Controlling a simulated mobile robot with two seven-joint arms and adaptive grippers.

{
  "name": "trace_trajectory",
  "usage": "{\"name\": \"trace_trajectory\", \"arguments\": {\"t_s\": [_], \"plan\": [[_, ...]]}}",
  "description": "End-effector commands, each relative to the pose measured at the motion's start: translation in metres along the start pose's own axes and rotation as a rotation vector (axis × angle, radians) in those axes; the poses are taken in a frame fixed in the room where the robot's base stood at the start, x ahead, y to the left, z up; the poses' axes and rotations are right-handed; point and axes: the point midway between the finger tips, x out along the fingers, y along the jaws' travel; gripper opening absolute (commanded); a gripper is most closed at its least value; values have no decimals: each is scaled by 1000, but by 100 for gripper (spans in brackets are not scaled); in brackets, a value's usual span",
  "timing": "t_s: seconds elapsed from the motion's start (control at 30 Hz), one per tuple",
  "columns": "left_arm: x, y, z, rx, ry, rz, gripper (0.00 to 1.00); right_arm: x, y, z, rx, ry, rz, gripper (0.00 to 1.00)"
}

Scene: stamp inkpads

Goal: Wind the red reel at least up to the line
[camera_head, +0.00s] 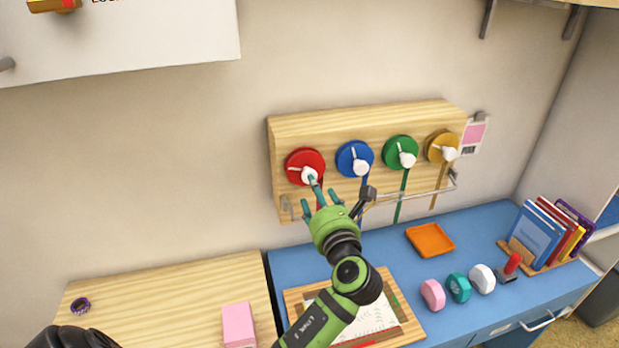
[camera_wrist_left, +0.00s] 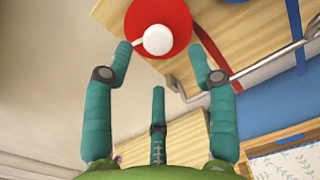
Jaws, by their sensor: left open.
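The red reel (camera_head: 299,160) is the leftmost of several reels on a wooden wall board (camera_head: 377,118). It has a white crank with a round knob (camera_head: 308,174). My left gripper (camera_head: 318,190) is open, its fingers pointing up at the knob from just below. In the left wrist view, the red reel (camera_wrist_left: 176,22) and white knob (camera_wrist_left: 158,40) lie ahead, between and beyond the fingertips of the gripper (camera_wrist_left: 160,58). Contact with the knob cannot be told. A red strap (camera_wrist_left: 178,82) hangs below the reel, partly hidden by the fingers in the head view. I cannot make out the line.
Blue (camera_head: 346,163), green (camera_head: 392,148) and yellow (camera_head: 434,148) reels stand to the right. A metal rail (camera_head: 415,196) runs across the board's lower front. Below, the blue desk (camera_head: 390,245) holds an orange tray (camera_head: 430,239), inkpads and a book rack.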

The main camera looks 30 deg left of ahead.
Motion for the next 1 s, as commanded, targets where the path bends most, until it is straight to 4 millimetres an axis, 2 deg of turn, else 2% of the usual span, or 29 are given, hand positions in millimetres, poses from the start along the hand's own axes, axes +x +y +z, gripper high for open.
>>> {"name": "trace_trajectory", "arguments": {"t_s": [0.4, 0.57, 0.8, 0.87, 0.9, 0.93, 1.0], "plan": [[58, 1, 1, 4, 2, 1, 57, -22, -1, -1, 1, 0, -2, 0], [67, 1, -1, 2, 3, 0, 57, -24, -3, -2, 3, 1, -4, 0], [67, 0, -1, 1, 3, 0, 57, -23, -4, -2, 3, 1, -5, 0], [67, 0, -2, 1, 3, 0, 33, -23, -4, -2, 3, 1, -5, 0], [67, 0, -2, 1, 3, 0, 17, -23, -4, -2, 3, 2, -5, 0], [67, 0, -2, 1, 4, 0, 5, -23, -4, -2, 3, 2, -5, 0], [67, 0, -2, 2, 5, -1, 3, -23, -4, -2, 3, 1, -5, 0]]}}
